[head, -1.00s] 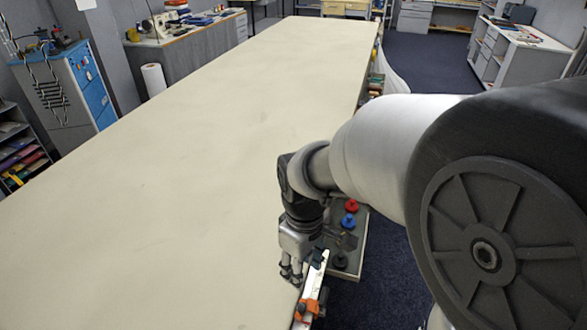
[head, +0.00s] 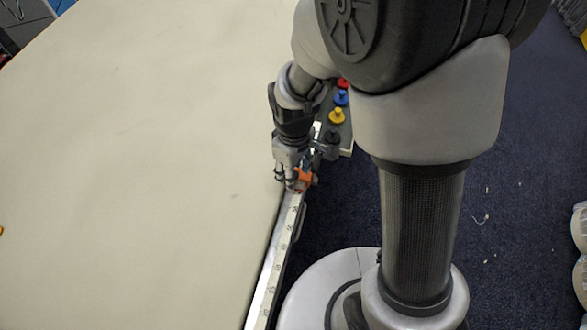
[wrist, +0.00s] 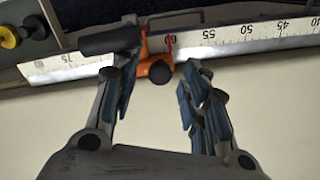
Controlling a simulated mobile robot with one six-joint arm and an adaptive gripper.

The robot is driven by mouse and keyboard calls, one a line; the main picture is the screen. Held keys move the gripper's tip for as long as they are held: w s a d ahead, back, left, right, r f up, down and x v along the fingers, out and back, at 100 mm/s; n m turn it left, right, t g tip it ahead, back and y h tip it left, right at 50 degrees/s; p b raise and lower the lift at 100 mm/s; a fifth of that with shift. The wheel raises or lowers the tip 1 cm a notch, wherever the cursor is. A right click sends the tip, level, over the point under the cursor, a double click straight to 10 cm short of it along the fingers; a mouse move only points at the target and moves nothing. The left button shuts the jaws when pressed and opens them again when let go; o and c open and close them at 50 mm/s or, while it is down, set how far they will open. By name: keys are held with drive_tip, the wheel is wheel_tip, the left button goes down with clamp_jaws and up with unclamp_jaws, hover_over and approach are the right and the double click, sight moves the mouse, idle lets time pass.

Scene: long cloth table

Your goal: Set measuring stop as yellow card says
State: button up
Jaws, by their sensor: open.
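The measuring stop (wrist: 154,52) is an orange clamp on the white ruler rail (wrist: 235,36), with a black knob (wrist: 160,72) and a black handle. Its red pointer is at about the 60 mark. In the head view the stop (head: 305,178) is on the rail along the table edge. My gripper (wrist: 158,85) is open, with one finger on each side of the stop's knob; I cannot tell whether either touches it. In the head view my gripper (head: 290,184) is just left of the stop and hides part of it. I see no yellow card.
The cloth table (head: 130,150) is bare to the left. A tray beyond the stop holds red, blue, yellow (head: 337,116) and black knobs. A small orange-yellow thing (head: 2,231) is at the left picture edge. Dark carpet (head: 520,180) lies right of the table.

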drive_tip(key=shift+c, duration=0.3)
clamp_jaws()
idle(0.3)
idle(0.3)
